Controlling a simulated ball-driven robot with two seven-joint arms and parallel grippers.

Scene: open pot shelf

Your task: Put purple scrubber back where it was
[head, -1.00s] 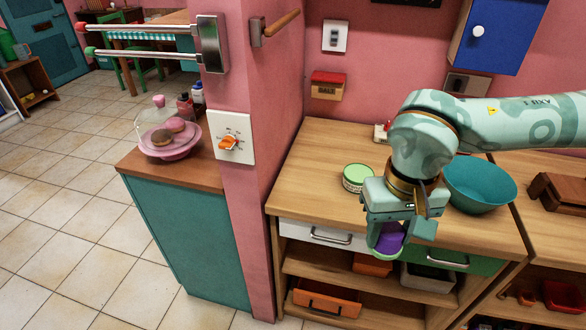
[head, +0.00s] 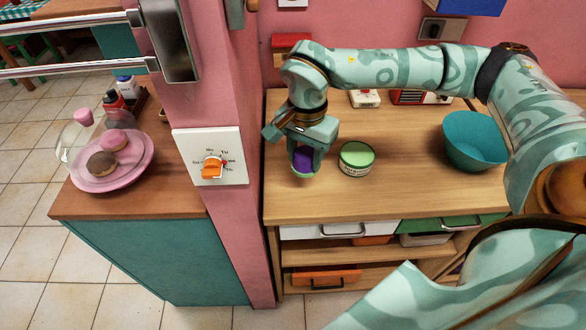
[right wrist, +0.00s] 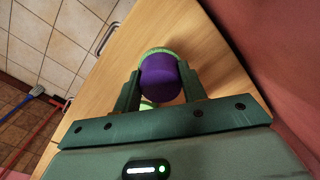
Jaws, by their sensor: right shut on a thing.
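The purple scrubber (head: 302,161) has a purple top and a pale green lower edge. My right gripper (head: 303,158) is shut on it over the left part of the wooden counter (head: 340,196), left of a round green-lidded tin (head: 356,158). In the right wrist view the scrubber (right wrist: 161,77) sits between the two fingers, its green edge showing beyond the purple part. I cannot tell whether its underside touches the counter. My left gripper is not in view.
A teal bowl (head: 474,139) stands at the right of the counter. A pink wall pillar (head: 236,230) borders the counter on the left. The counter front is clear.

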